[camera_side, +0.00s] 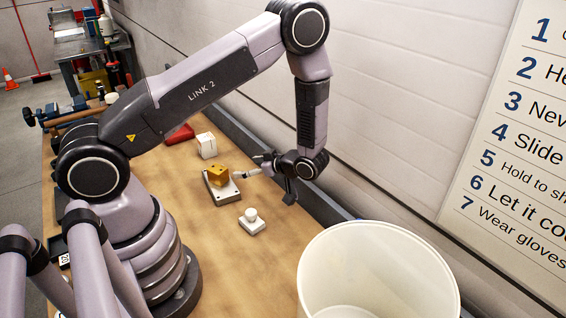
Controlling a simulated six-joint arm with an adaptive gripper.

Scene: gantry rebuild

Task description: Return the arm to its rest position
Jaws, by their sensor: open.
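My gripper (268,171) is at the end of my arm, low over the far side of the wooden workbench (205,239). It is open, and I see nothing held in it. To its left, an orange-yellow block (218,175) sits on a flat grey-white plate (224,194) with holes in it. The gripper's tip is close to the plate's right edge; I cannot tell whether they touch. Part of the gripper is hidden behind its own wrist.
A small white base with a round knob (251,221) stands in front of the plate. A white cube (207,145) and a red object (180,134) lie behind. A large white bucket (378,268) fills the lower right. A wall (400,110) runs along the bench's far side.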

